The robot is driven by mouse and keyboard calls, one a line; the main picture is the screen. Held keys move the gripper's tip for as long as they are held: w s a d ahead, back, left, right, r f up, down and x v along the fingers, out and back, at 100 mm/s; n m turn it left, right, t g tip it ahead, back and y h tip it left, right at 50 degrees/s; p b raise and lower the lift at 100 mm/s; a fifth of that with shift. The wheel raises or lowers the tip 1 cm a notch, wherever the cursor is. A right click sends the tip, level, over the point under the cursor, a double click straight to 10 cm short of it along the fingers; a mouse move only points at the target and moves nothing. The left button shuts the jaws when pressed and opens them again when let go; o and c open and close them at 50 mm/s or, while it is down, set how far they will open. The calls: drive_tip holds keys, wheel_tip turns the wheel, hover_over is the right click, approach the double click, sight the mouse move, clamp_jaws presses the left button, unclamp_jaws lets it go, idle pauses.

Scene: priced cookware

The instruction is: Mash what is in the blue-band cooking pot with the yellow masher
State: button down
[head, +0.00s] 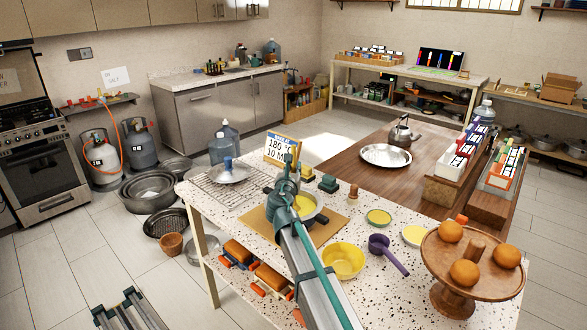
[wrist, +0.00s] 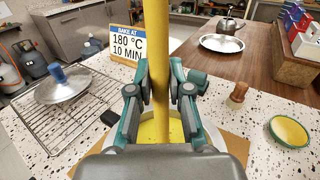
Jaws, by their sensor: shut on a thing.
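My gripper (wrist: 162,88) is shut on the upright yellow handle of the masher (wrist: 162,40). In the head view my gripper (head: 289,178) is over the cooking pot (head: 321,212), which stands on a tan board (head: 258,222) on the speckled counter. The pot shows yellow contents (head: 304,205), also seen below my fingers in the wrist view (wrist: 149,131). The masher's head is hidden behind my gripper, so I cannot tell how deep it sits. My arm covers much of the pot, and its blue band is not visible.
A wire rack (head: 213,190) with a blue-knobbed lid (head: 231,173) lies left of the pot. A bake sign (head: 281,150) stands behind. A yellow bowl (head: 343,261), a purple scoop (head: 386,250) and a wooden stand (head: 473,262) of orange balls are at right.

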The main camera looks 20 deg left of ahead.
drive_tip(key=shift+w+a+f, duration=0.2)
drive_tip(key=shift+a, duration=0.35)
idle(1.1)
drive_tip(key=shift+s+d+p, duration=0.25)
drive_tip(key=shift+s+p, duration=0.25)
drive_tip(key=shift+s, duration=0.05)
idle(1.4)
drive_tip(key=shift+f, duration=0.1)
